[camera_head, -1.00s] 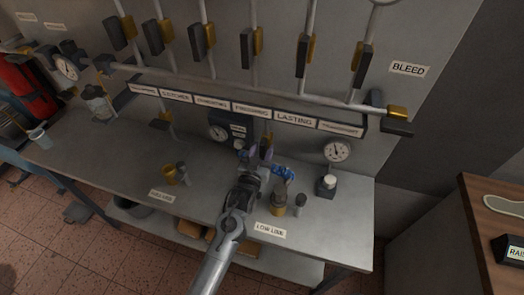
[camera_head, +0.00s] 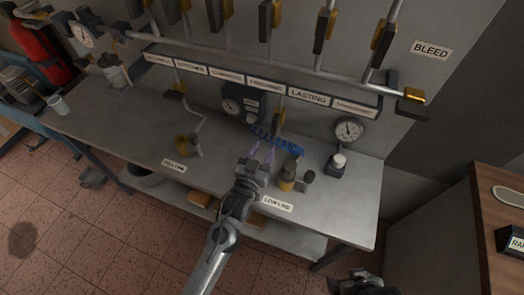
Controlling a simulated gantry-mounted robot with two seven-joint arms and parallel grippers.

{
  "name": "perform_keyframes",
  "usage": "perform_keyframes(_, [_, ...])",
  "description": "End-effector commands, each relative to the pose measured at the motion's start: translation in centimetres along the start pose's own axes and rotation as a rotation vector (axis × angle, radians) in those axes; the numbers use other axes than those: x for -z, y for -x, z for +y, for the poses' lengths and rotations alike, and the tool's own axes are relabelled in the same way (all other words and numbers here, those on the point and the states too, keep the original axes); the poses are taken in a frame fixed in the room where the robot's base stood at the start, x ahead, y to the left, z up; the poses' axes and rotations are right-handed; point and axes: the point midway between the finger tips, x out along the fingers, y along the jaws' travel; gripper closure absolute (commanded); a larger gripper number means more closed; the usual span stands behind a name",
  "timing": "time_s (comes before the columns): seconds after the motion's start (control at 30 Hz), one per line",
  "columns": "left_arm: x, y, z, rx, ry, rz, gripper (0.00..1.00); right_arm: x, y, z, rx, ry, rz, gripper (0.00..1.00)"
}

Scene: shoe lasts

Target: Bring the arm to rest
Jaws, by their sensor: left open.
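My left arm reaches up from the bottom of the head view over the front of the grey bench (camera_head: 130,140). Its gripper (camera_head: 262,148) is open, with purplish fingers pointing toward the back of the bench. No object shows clearly between the fingers. A blue coiled hose (camera_head: 290,146) lies just beyond and to the right of the fingertips; whether they touch cannot be told. A brass and dark fitting (camera_head: 287,181) stands right of the gripper. A dark part at the bottom edge, right of centre, seems to be my right gripper (camera_head: 357,284), mostly cut off.
Gauges (camera_head: 348,130), labels and a pipe rack with valve handles (camera_head: 324,31) line the back. A wooden table (camera_head: 486,215) is at right. The tiled floor in front is largely open.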

Motion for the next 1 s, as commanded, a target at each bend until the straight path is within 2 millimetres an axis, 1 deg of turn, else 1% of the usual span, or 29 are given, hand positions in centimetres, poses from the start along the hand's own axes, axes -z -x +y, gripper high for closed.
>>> perform_keyframes(0.13, [0.0, 0.6, 0.0, 0.000, 0.000, 0.000, 0.55, 0.0, 0.1, -0.1, 0.003, -0.003, 0.000, 0.11])
perform_keyframes(0.53, [0.0, 0.6, 0.0, 0.000, 0.000, -0.001, 0.55, 0.1, 0.1, -0.2, 0.007, -0.009, 0.001, 0.11])
perform_keyframes(0.67, [-0.7, 1.2, -0.4, 0.005, 0.003, -0.034, 0.55, 0.1, 0.1, -0.2, 0.006, -0.008, 0.001, 0.11])
perform_keyframes(0.77, [-2.1, 2.9, -1.3, 0.015, 0.009, -0.111, 0.55, 0.1, 0.1, -0.2, 0.006, -0.008, 0.001, 0.11])
perform_keyframes(0.87, [-4.2, 5.9, -2.6, 0.032, 0.020, -0.245, 0.55, 0.1, 0.1, -0.1, 0.005, -0.006, 0.001, 0.11])
perform_keyframes(0.9, [-5.3, 7.6, -3.3, 0.040, 0.024, -0.314, 0.55, 0.1, 0.1, -0.1, 0.004, -0.005, 0.001, 0.11])
perform_keyframes(0.97, [-6.7, 10.6, -4.3, 0.054, 0.032, -0.427, 0.55, 0.1, 0.1, -0.1, 0.002, -0.003, 0.001, 0.11])
perform_keyframes(1.0, [-7.7, 12.9, -4.9, 0.062, 0.035, -0.509, 0.55, 0.0, 0.1, 0.0, 0.001, -0.002, 0.001, 0.11])
